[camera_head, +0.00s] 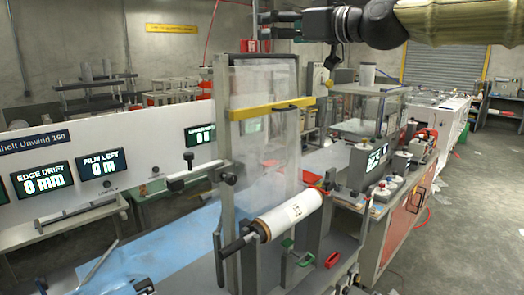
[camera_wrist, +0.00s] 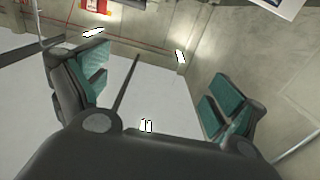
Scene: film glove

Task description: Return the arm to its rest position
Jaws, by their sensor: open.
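My gripper (camera_head: 272,25) is at the top of the head view, with its fingers pointing left. My arm comes in from the upper right and holds the gripper high, above the machine and apart from it. In the wrist view my gripper (camera_wrist: 158,95) shows two teal-padded fingers spread wide with nothing between them. Past the fingers are a pale surface and a concrete wall.
Below stands a film machine with a yellow bar (camera_head: 270,109), a hanging clear film sheet and a white film roll (camera_head: 290,214). A white display panel (camera_head: 70,178) is at left. A bench with devices (camera_head: 385,165) is at right. The concrete floor at far right is mostly clear.

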